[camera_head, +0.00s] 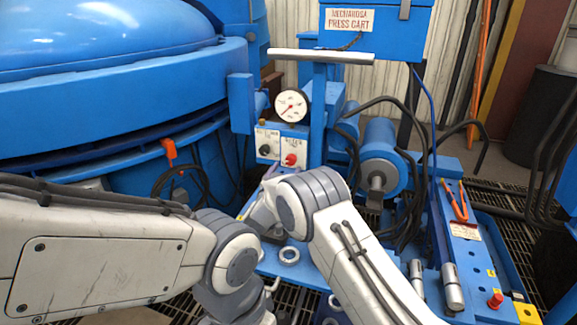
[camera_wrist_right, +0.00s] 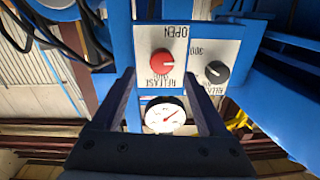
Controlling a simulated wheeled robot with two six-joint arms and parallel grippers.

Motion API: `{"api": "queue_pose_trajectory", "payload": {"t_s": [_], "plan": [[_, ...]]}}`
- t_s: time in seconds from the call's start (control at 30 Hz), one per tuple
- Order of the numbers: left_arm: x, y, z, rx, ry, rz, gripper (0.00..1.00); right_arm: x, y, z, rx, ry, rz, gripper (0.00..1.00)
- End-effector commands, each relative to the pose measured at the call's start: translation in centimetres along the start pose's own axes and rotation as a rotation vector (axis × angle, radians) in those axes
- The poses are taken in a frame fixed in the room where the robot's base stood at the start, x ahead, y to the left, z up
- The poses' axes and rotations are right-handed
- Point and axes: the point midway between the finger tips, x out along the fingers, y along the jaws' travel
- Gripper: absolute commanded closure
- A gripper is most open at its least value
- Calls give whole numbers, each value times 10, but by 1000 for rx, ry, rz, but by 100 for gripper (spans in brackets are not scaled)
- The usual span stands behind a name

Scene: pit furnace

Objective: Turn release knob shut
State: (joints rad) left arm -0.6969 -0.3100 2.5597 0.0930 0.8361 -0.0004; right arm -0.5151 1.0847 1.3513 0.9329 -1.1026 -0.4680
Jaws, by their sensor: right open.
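The red release knob (camera_head: 291,159) is on a white label plate on the blue press cart. In the right wrist view the red knob (camera_wrist_right: 161,63) appears upside down with its plate, marked RELEASE and OPEN. A pale pointer line on it points toward the picture's right. My right gripper (camera_wrist_right: 158,80) is open, its two dark fingers either side of the knob's line of sight, with nothing between them. In the head view my right gripper (camera_head: 274,172) is partly hidden behind its wrist, close to the panel. Contact with the knob cannot be told. My left gripper does not show.
A black knob (camera_head: 265,150) on its own white plate sits beside the red one. A round gauge (camera_head: 291,106) is above them. A large blue furnace vessel (camera_head: 110,80) fills the left. A blue cylinder (camera_head: 381,160) and black hoses stand to the right.

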Motion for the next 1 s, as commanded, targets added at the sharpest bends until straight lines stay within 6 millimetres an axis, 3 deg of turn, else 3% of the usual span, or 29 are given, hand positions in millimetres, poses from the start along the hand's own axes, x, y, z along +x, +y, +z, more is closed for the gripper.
{"api": "queue_pose_trajectory", "payload": {"t_s": [0.1, 0.3, 0.7, 0.73, 0.9, 0.93, 1.0], "plan": [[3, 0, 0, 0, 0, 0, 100, 21, 0, 1, 2, 1, 0, 23], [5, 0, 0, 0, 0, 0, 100, 41, -2, 1, 0, 0, -3, 23], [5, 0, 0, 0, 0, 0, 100, 47, -4, 0, -1, -1, -6, 23], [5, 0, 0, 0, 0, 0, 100, 47, -4, 0, -1, -1, -6, 27], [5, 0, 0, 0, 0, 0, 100, 47, -4, 0, -1, -1, -6, 92], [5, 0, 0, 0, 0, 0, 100, 47, -4, 0, -1, -1, -6, 100], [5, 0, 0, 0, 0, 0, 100, 47, -4, 0, -1, -1, -6, 100]]}}
